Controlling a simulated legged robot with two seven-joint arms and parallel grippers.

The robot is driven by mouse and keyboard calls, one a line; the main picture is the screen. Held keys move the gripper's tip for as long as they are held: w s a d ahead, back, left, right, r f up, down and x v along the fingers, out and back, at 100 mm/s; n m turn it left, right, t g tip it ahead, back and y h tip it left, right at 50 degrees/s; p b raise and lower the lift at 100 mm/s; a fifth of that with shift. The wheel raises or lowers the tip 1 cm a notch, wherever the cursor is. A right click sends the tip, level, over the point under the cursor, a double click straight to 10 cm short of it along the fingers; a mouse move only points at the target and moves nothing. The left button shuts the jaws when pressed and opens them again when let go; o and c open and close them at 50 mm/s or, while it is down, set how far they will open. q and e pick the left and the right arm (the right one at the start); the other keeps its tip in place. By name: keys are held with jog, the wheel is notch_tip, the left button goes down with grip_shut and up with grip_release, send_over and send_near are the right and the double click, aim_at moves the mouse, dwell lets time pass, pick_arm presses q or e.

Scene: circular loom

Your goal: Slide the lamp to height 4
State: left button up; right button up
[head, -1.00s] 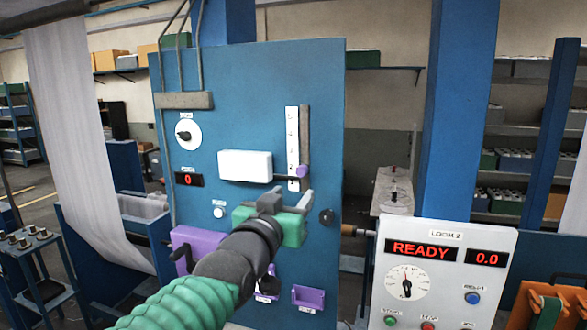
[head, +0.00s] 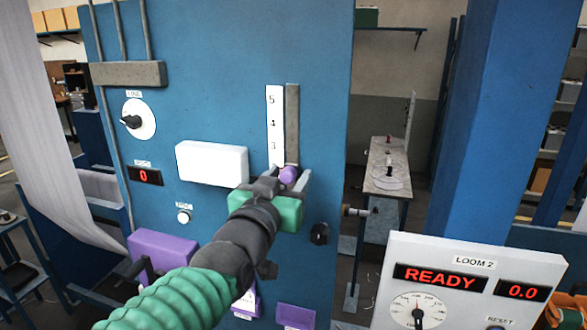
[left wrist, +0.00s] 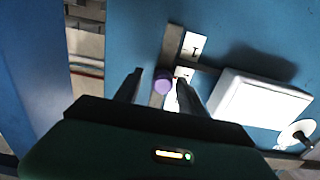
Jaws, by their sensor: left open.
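The lamp is a white box (head: 212,163) on the blue panel, beside a vertical white scale (head: 275,128) on which 5, 4 and 3 can be read. A grey slide track (head: 292,125) runs along the scale. A purple knob (head: 288,175) sits low on the track, below the 3 mark. My left gripper (head: 285,184) is open, with its fingers at either side of the knob. In the left wrist view the purple knob (left wrist: 163,82) lies between the two fingertips (left wrist: 160,86); contact cannot be told. My right gripper is not in view.
A dial (head: 139,119), a red display (head: 145,176) and a purple box (head: 163,249) are on the panel's left. A dark knob (head: 319,233) is at lower right. The LOOM 2 console (head: 470,280) reads READY at the right front.

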pick_arm(q)
jog(key=shift+w+a+f, duration=0.1)
jog(key=shift+w+a, duration=0.15)
jog(key=shift+a, duration=0.25)
jog(key=shift+w+a+f, duration=0.1)
jog(key=shift+w+a, duration=0.15)
jog(key=shift+a, duration=0.25)
jog(key=shift+c, duration=0.2)
jog(key=shift+s+d+r, duration=0.1)
jog(key=shift+s+d, duration=0.1)
jog(key=shift+d, duration=0.45)
jog(key=shift+s+d+r, duration=0.1)
jog(key=shift+s+d, duration=0.05)
jog(key=shift+d, duration=0.45)
jog(key=c, duration=0.7)
jog(key=shift+c, duration=1.3)
jog(key=shift+w+a+f, duration=0.15)
jog(key=shift+w+a, duration=0.05)
jog(key=shift+a, duration=0.4)
grip_shut()
jog(key=shift+s+d, duration=0.1)
jog(key=shift+d, duration=0.3)
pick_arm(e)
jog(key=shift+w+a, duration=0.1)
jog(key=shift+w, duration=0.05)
pick_arm(q)
jog(key=shift+a, duration=0.2)
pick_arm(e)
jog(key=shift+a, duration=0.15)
